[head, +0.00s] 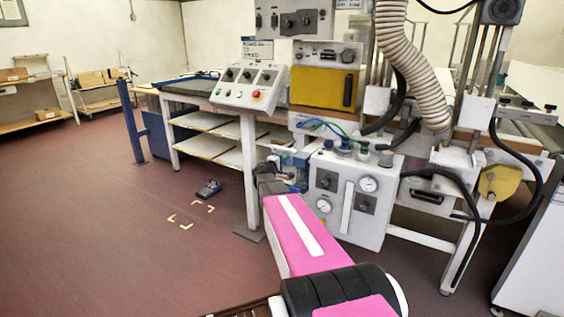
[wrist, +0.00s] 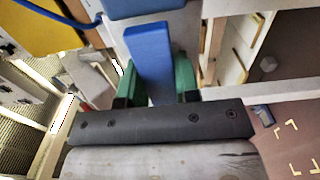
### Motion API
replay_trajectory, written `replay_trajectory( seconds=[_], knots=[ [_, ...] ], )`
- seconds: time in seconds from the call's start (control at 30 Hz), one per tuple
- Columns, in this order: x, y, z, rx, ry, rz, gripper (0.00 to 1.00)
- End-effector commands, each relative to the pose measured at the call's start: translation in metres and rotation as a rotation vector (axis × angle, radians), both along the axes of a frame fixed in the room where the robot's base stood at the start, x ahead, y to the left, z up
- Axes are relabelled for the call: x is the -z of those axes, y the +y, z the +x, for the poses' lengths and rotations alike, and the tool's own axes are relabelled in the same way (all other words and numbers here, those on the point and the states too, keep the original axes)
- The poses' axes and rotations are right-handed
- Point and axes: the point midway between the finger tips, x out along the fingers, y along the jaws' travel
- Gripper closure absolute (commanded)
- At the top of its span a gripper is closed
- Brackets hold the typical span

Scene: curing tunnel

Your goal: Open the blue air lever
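The blue air lever (wrist: 149,50) shows in the wrist view as a flat blue bar, slightly tilted, running down between the two green fingers of my gripper (wrist: 154,75). One finger is on each side of it, very close to its edges. I cannot tell whether both fingers touch it. In the head view my gripper (head: 284,168) is at the left side of the grey-white air panel (head: 325,222). The lever is mostly hidden there by the arm and gripper.
The panel carries round gauges (head: 369,184) and dark knobs, with blue and green hoses above. A control box (head: 249,86) and a yellow panel (head: 322,88) sit above. A thick ribbed hose (head: 425,85) hangs at right.

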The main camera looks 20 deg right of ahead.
Motion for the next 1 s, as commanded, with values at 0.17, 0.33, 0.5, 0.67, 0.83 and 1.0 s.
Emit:
replay_trajectory(
  seconds=[0.17,0.33,0.5,0.67,0.83,1.0],
  knots=[
    [0.001,0.001,-0.001,-0.001,0.003,-0.001,0.45],
    [0.000,0.001,-0.001,-0.001,0.002,-0.001,0.45],
    [0.000,0.009,-0.008,-0.002,0.002,-0.001,0.45],
    [-0.001,0.030,-0.025,-0.003,0.002,0.000,0.45],
    [0.000,0.056,-0.045,-0.003,0.002,0.000,0.45],
    [0.000,0.075,-0.060,-0.003,0.003,-0.001,0.45]
  ],
)
